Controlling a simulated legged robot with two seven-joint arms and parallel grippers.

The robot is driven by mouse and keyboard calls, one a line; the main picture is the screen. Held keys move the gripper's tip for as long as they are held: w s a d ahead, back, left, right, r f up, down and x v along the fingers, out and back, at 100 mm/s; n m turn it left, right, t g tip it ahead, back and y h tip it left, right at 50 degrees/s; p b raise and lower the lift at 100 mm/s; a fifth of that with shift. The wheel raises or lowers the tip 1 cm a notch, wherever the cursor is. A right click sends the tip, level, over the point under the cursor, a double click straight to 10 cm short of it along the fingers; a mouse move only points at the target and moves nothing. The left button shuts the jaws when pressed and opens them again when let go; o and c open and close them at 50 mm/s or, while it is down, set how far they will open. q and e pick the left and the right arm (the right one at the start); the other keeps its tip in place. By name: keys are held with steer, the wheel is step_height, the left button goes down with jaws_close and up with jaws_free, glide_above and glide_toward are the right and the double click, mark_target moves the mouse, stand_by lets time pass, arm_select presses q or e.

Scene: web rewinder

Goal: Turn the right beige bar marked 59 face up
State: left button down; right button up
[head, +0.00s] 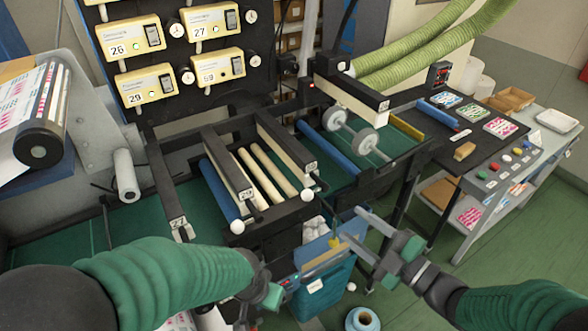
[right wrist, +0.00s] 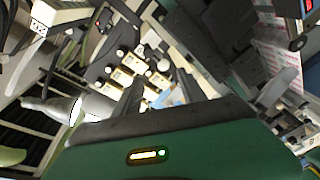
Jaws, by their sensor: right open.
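The right beige bar (head: 279,155) in the middle of the rewinder shows a black top and a beige side, with a small end label (head: 310,167) too small to read surely. A similar left bar (head: 221,163) has an end label that looks like 29. A white knob (head: 307,195) sits below the right bar's near end. My right gripper (head: 351,224) is open and empty, right of and nearer than that knob, apart from it. In the right wrist view its fingers (right wrist: 160,92) point toward the control panel. My left gripper (head: 262,296) is low at centre, its jaws unclear.
Yellowish control boxes marked 26, 27, 29 and 59 (head: 221,67) hang on the back panel. A blue bin (head: 325,290) stands below. A side table (head: 535,140) is at right.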

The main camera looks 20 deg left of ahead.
steer(key=p, duration=0.2)
glide_toward(309, 196)
steer(key=a, duration=0.2)
steer(key=p+x, duration=0.1)
steer(key=x, duration=0.2)
steer(key=w+p+x, duration=0.1)
steer(key=p+x, duration=0.1)
steer(key=x, duration=0.2)
steer(key=d+f+p+x, duration=0.1)
steer(key=x, duration=0.3)
steer(key=shift+w+p, duration=0.3)
steer(key=shift+w+a+r, duration=0.1)
steer(key=shift+a, duration=0.4)
steer(key=shift+w+a, duration=0.1)
steer(key=shift+a, duration=0.25)
steer(key=c, duration=0.5)
arm_select(q)
steer(key=a+v, duration=0.1)
steer(key=v, duration=0.6)
steer(key=shift+w+a, duration=0.15)
steer(key=shift+w, duration=0.1)
arm_select(e)
steer(key=shift+f, duration=0.25)
jaws_close()
